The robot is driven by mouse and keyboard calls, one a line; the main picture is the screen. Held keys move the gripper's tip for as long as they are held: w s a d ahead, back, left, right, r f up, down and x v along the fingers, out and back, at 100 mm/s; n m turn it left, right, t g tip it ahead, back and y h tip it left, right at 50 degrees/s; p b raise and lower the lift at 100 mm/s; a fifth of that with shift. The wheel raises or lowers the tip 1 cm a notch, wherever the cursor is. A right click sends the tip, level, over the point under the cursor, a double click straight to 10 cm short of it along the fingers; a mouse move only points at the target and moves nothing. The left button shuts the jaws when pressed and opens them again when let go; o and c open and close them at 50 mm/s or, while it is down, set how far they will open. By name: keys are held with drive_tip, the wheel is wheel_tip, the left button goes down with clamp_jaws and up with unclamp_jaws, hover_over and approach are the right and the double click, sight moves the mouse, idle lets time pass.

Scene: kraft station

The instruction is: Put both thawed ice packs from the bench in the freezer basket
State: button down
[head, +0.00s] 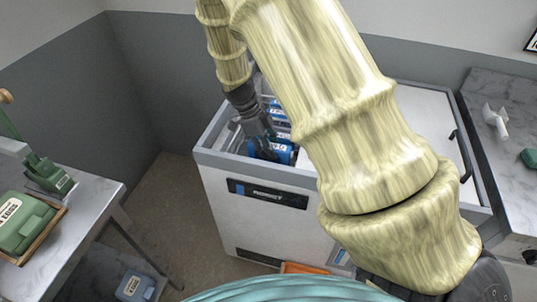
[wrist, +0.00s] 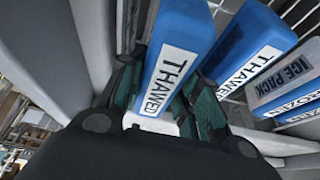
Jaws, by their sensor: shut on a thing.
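My gripper (head: 262,132) reaches down into the open left part of the white chest freezer (head: 222,205). In the wrist view my gripper (wrist: 165,98) is shut on a blue ice pack (wrist: 178,50) with a white label reading THAWED. The held pack stands on end between the fingers, close to the freezer's inner wall. A second blue pack marked THAWED (wrist: 232,52) stands tilted just right of it. The wire freezer basket (wrist: 228,14) shows behind the packs. Whether the held pack touches the basket floor is hidden.
Another blue pack labelled ICE PACK, FROZEN (wrist: 285,75) lies at the right. The freezer rim (head: 270,172) surrounds my gripper closely. A left bench (head: 85,205) holds green containers; a right bench (head: 490,90) holds a white item. An orange object (head: 303,268) is low in front.

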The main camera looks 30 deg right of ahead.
drive_tip(key=shift+f+p, duration=0.35)
drive_tip(key=shift+f, duration=1.65)
drive_tip(key=shift+f, duration=0.15)
drive_tip(key=c, duration=1.3)
unclamp_jaws()
drive_tip(key=b+v, duration=0.2)
drive_tip(key=v, duration=1)
drive_tip(key=shift+a, duration=0.1)
